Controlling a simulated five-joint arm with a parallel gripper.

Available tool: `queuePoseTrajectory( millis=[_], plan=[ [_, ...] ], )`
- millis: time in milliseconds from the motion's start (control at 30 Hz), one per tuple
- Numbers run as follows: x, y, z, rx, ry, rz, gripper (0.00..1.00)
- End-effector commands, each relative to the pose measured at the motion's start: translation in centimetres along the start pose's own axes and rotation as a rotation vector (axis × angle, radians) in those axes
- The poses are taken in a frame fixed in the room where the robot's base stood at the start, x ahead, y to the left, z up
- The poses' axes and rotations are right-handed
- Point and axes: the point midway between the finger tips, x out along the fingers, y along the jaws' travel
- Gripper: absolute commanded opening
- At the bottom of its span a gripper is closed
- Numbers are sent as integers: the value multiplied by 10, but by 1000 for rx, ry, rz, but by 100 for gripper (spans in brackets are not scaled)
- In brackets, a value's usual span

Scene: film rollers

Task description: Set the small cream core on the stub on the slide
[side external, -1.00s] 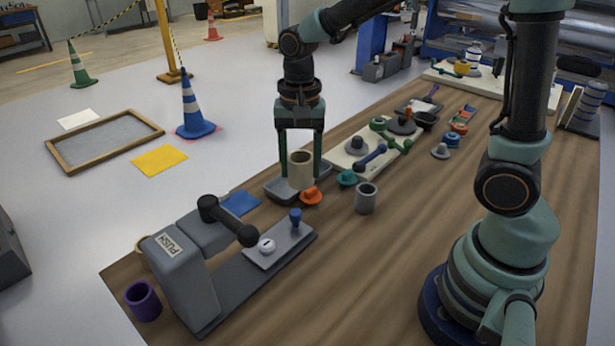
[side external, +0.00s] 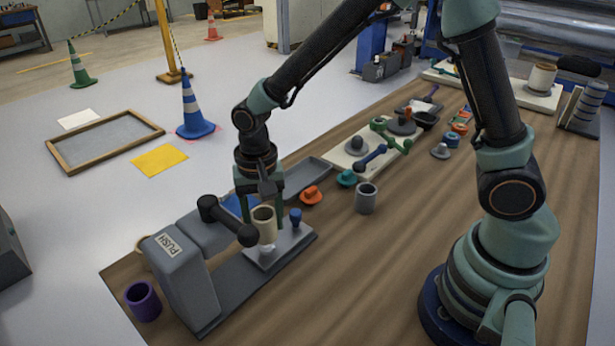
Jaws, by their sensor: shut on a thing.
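The small cream core (side external: 265,226) is upright between the fingers of my gripper (side external: 262,208), which is shut on it. The core hangs over the pale stub (side external: 267,248) on the grey slide (side external: 292,243). The core's lower edge is close to the stub's top; I cannot tell whether they touch. A blue knob (side external: 295,217) stands on the slide just right of the core.
The grey press with a black lever (side external: 240,232) stands close on the left. A purple cup (side external: 143,302), a grey cup (side external: 366,198) and an orange piece (side external: 311,195) are nearby. A larger cream core (side external: 541,79) stands at the back right.

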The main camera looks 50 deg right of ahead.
Motion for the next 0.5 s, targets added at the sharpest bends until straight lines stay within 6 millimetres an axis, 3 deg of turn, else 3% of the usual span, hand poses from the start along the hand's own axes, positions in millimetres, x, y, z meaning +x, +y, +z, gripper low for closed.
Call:
queuePoseTrajectory(
  millis=[500],
  plan=[
    [30, 0, 0, 1, 0, 0, 2]
  ],
)
